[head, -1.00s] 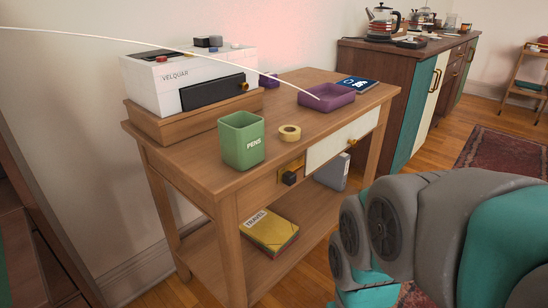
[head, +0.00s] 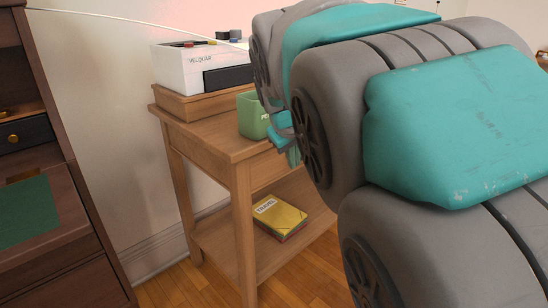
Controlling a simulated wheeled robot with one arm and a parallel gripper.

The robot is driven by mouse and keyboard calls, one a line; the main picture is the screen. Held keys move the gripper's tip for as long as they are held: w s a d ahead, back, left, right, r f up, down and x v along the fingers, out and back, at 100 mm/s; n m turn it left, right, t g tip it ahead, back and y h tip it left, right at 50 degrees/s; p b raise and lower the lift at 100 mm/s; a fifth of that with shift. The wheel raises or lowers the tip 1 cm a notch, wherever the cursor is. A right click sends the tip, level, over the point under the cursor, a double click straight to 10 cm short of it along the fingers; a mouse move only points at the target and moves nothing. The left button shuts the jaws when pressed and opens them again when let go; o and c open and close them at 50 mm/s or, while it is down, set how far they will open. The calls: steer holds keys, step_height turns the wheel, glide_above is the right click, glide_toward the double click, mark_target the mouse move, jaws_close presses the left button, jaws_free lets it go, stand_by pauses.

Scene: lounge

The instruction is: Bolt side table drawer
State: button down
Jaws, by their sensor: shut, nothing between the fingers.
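The wooden side table (head: 213,138) stands left of centre in the head view. Its drawer front and the black-knobbed bolt on its front rail are hidden behind my arm now. My gripper (head: 291,152) shows only in part, as small teal pieces at the table's front edge, just right of the green pens cup. It is shut and holds nothing that I can see. Whether it touches the bolt or the table cannot be told.
The green cup (head: 252,116) stands close beside my gripper. A white box machine (head: 185,70) sits on a wooden base (head: 190,101) on the tabletop. A dark cabinet (head: 70,240) stands at left.

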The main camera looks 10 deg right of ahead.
steer(key=shift+n+t, duration=0.5)
steer(key=shift+t, duration=0.2)
steer(key=w+a+r, duration=0.2)
steer(key=a+r, duration=0.1)
steer(key=shift+w, duration=0.1)
steer(key=shift+f, duration=0.1)
steer(key=x, duration=1)
steer(key=shift+w+d+f+b, duration=0.15)
steer(key=shift+w+f+b, duration=0.05)
steer(key=shift+b, duration=0.15)
steer(key=shift+w+d+r, duration=0.1)
steer(key=shift+w+d, duration=0.4)
steer(key=shift+d, duration=0.2)
steer(key=shift+w+d+r, duration=0.1)
steer(key=shift+w+d, duration=0.4)
steer(key=shift+d, duration=0.25)
steer(key=shift+d, duration=0.1)
